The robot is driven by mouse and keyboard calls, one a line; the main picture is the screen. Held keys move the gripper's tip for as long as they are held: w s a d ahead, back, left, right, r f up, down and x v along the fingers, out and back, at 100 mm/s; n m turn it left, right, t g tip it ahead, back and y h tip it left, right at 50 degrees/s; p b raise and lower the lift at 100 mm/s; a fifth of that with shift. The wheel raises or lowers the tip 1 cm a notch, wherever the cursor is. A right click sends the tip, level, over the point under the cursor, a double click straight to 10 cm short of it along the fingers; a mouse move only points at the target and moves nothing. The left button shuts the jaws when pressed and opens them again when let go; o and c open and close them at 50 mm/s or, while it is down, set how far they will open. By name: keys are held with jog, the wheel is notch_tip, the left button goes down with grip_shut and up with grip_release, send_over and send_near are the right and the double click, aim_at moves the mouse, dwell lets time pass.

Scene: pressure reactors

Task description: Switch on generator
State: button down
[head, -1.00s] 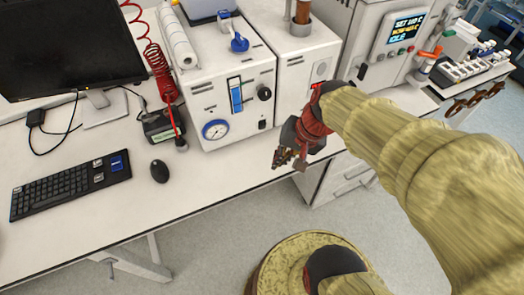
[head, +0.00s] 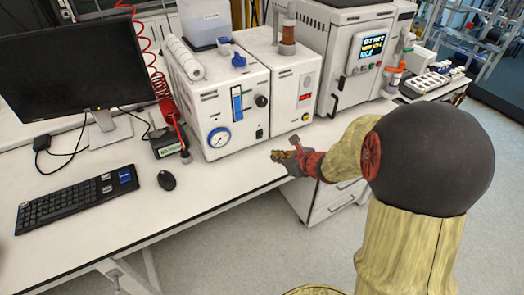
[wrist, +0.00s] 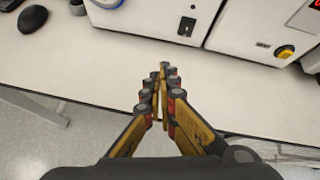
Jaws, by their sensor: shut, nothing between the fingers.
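Two white boxed units stand side by side on the bench, and I cannot tell for certain which is the generator. The left unit (head: 222,108) has a round blue-rimmed gauge (head: 219,138), a blue flow tube, a black knob and a small black rocker switch (head: 259,134). The switch also shows in the wrist view (wrist: 186,26). My gripper (head: 275,154) is shut and empty, in front of the units near the bench edge, apart from both.
A monitor (head: 75,72), keyboard (head: 77,199) and mouse (head: 166,180) are on the left. A small black box (head: 166,143) with a red coiled hose stands beside the left unit. A larger machine with a screen (head: 369,46) is at right. The bench front before the units is clear.

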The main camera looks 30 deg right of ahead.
aim_at(260, 135)
jog(key=d+m, duration=0.1)
jog(key=d+m+h, duration=0.1)
jog(key=m, duration=0.1)
jog(key=shift+w+r, duration=0.2)
jog(key=shift+r, duration=0.2)
jog(key=shift+w+f, duration=0.1)
jog(key=b+x, duration=0.3)
jog(key=x, duration=0.6)
jog(key=shift+w+f+b, duration=0.2)
jog(key=shift+w+b, duration=0.1)
jog(key=shift+b, duration=0.05)
jog(key=w, duration=0.1)
jog(key=w+r, duration=0.1)
jog(key=w, duration=0.1)
jog(key=shift+w, duration=0.6)
jog(key=shift+r, duration=0.1)
